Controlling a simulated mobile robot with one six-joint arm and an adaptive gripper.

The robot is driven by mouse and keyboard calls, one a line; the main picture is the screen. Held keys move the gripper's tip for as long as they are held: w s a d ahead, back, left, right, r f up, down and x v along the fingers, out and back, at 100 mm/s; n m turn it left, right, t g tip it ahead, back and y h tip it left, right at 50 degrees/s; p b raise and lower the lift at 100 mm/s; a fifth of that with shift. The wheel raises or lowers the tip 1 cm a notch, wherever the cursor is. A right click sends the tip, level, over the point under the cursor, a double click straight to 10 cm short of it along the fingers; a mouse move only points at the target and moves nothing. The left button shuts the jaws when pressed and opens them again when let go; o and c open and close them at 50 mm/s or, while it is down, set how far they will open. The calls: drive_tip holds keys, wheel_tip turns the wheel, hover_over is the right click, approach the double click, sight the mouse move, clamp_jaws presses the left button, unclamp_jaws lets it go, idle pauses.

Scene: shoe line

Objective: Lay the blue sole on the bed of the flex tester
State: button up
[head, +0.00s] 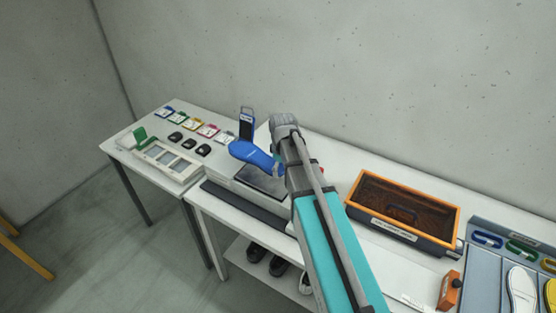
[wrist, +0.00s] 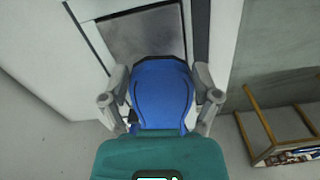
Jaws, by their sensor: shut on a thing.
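My gripper (wrist: 161,76) is shut on the blue sole (wrist: 161,95), with one finger on each side of it. In the head view the blue sole (head: 252,153) sticks out to the left of my gripper and appears over the back left of the flex tester. The flex tester (head: 238,184) is a pale machine with a dark grey flat bed (head: 262,181). In the wrist view the bed (wrist: 146,36) is bare where it shows, and the sole's tip overlaps its near edge. My arm hides the tester's right side. The gap between sole and bed cannot be told.
A dark upright panel with a blue top (head: 246,124) stands behind the sole. On the left table are coloured cards, black pieces and a pale device (head: 168,160). An orange-rimmed bin (head: 402,236) stands right of my arm, with a grey sole board (head: 490,262) beyond.

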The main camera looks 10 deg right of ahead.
idle(0.3)
drive_tip(key=n+b, duration=0.1)
drive_tip(key=n, duration=0.1)
hover_over(277, 182)
drive_tip(key=shift+f, duration=0.6)
drive_tip(key=shift+s+f+b, duration=0.1)
drive_tip(key=shift+f+b, duration=4.1)
drive_tip(key=shift+b, duration=0.15)
drive_tip(key=o, duration=1.1)
drive_tip(key=shift+o, duration=0.2)
